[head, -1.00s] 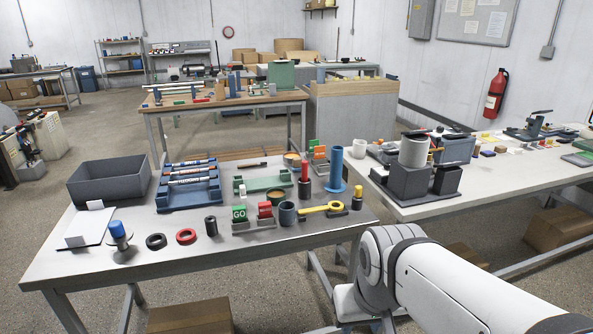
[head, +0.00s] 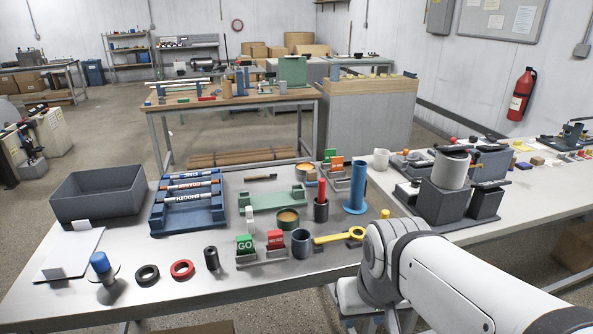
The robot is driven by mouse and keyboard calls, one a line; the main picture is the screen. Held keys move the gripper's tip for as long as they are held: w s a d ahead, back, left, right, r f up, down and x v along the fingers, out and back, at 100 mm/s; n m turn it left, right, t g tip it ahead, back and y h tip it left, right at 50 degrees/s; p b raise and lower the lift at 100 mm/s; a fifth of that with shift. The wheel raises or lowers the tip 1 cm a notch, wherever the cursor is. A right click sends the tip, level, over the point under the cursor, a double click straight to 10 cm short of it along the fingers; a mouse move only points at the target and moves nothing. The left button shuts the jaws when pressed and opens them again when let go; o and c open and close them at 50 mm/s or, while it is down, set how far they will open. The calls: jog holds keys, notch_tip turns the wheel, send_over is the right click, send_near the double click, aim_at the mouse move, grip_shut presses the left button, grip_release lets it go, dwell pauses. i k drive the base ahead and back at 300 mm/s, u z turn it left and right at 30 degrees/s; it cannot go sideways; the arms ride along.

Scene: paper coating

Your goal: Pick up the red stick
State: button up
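The red stick (head: 322,190) stands upright in a dark round holder (head: 321,210) on the near table (head: 215,300). Its lower part is hidden inside the holder. It is left of the tall blue cylinder (head: 357,187) and right of a small cup with a tan top (head: 288,218).
A yellow ring-ended tool (head: 340,236), a grey-blue cup (head: 301,242) and green and red cards in stands (head: 246,243) lie in front of the stick. A green cradle (head: 270,199) is to its left. A grey bin (head: 97,193) and blue rack (head: 188,202) stand farther left.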

aim_at(321, 188)
jog(key=i, duration=1.05)
jog(key=z, duration=0.05)
